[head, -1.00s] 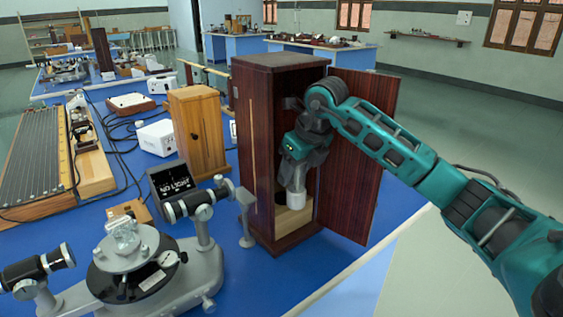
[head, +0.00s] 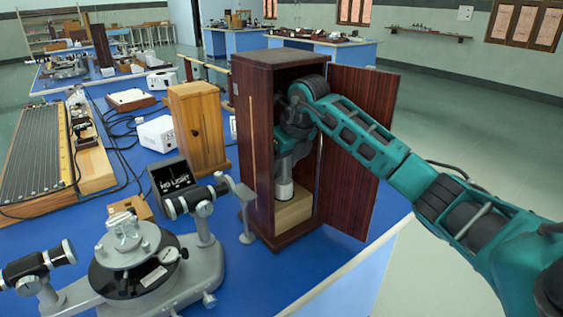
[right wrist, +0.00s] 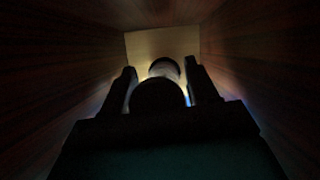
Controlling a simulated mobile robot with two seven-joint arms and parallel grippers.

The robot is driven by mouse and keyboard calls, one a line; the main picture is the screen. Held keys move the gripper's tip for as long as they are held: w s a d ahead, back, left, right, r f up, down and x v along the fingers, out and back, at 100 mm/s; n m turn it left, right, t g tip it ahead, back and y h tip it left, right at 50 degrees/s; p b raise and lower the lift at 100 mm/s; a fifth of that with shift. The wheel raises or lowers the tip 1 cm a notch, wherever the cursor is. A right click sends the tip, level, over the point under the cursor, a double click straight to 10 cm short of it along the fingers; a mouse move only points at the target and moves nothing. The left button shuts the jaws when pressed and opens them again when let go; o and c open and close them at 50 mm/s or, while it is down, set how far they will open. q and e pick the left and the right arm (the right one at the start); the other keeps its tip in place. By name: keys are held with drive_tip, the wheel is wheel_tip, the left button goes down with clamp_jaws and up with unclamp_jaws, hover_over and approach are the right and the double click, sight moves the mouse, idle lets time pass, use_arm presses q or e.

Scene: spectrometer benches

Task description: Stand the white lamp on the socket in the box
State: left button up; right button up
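The white lamp (head: 284,189) is upright inside the tall dark wooden box (head: 286,64), low down over the pale wooden block (head: 293,214) at its bottom. The dark socket on the block is hidden behind the lamp; I cannot tell whether the lamp touches it. My right gripper (head: 285,178) reaches in through the open front, pointing down, shut around the lamp. In the dim right wrist view, the lamp's dark round end (right wrist: 158,94) lies between the two fingers (right wrist: 160,84). My left gripper is out of view.
A smaller wooden box (head: 198,130) and a spectrometer (head: 140,265) stand to the left on the blue bench. The walls are close around my gripper in the right wrist view.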

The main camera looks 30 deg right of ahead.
drive_tip(key=shift+o, duration=1.2)
drive_tip(key=shift+s+r, duration=0.1)
drive_tip(key=shift+r, duration=0.35)
drive_tip(key=s+d+b, duration=0.1)
drive_tip(key=s+d, duration=0.1)
drive_tip(key=s, duration=1)
drive_tip(key=shift+r+b, duration=0.2)
drive_tip(key=shift+b, duration=0.2)
drive_tip(key=shift+s, duration=0.1)
